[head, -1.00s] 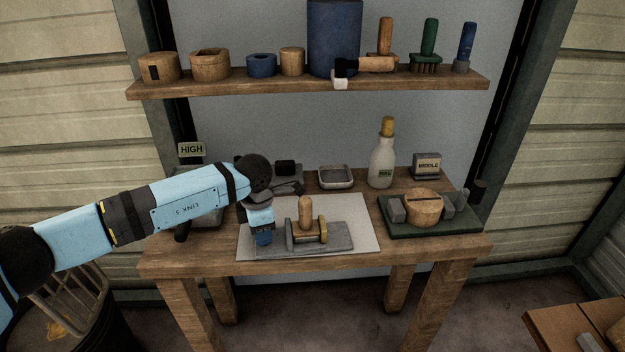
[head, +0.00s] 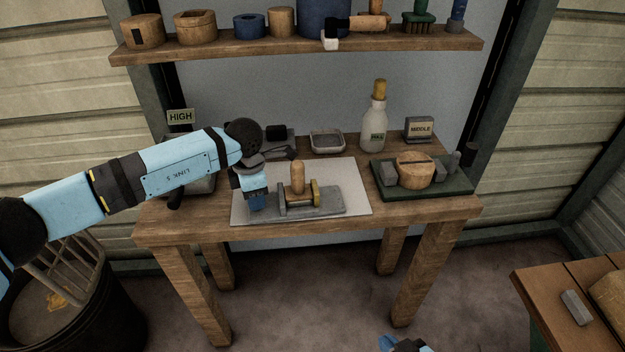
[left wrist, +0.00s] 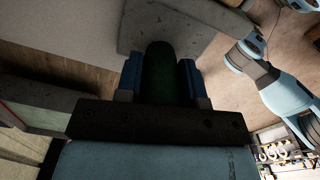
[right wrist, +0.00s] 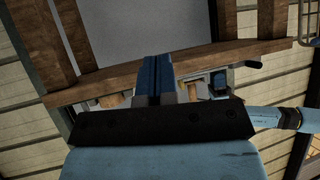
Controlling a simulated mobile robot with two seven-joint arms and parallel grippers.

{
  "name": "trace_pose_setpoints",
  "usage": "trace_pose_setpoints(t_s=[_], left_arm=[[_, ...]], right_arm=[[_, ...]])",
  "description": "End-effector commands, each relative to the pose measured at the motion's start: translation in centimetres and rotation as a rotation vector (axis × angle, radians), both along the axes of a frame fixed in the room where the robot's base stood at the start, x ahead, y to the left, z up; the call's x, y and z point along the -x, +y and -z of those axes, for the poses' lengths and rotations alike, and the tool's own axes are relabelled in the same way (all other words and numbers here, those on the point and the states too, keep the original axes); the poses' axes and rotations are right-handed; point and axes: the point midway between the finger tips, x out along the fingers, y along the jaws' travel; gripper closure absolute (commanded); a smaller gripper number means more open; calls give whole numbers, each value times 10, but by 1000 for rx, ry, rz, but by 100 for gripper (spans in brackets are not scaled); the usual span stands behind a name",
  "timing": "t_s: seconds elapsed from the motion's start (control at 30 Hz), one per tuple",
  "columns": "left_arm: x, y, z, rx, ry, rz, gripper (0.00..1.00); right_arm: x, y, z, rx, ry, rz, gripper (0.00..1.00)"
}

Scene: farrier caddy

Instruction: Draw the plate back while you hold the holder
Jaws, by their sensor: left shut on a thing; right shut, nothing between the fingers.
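A flat grey slab (head: 332,208) lies on a pale sheet (head: 352,175) on the wooden table. An upright wooden peg (head: 297,178) and brass-coloured parts (head: 316,194) stand on the slab. I cannot tell which part is the plate and which the holder. My left gripper (head: 257,203) is at the slab's left end, shut on a dark green grip (left wrist: 160,72), which shows between the blue fingers in the left wrist view; the arm hides it in the head view. My right gripper (head: 388,342) is low at the bottom edge, away from the table; its fingers (right wrist: 157,78) are shut and empty.
A green tray (head: 440,190) with a round wooden block stands to the right. A white bottle (head: 374,128), a small grey dish (head: 327,142) and a MIDDLE sign (head: 419,128) stand behind. A shelf (head: 300,52) runs above. Another table (head: 550,285) is at lower right.

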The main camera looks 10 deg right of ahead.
Motion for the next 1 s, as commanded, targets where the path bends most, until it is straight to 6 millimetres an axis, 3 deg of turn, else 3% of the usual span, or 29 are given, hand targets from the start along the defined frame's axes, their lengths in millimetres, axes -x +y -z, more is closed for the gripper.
trace_pose_setpoints(t_s=[0.3, 0.47, 0.67, 1.0], left_arm=[[1, 0, 1, -1, 1, 0, 99], [1, 0, 1, -1, 1, 0, 99], [1, 0, 1, -1, 1, 0, 99], [1, 0, 1, -1, 1, 1, 99]], right_arm=[[0, 0, 0, 0, 0, 0, 98], [-8, 4, 1, -34, 19, 11, 61], [-49, 30, 1, -252, 155, 74, 15], [-137, 99, -27, -672, 597, 231, 15]])
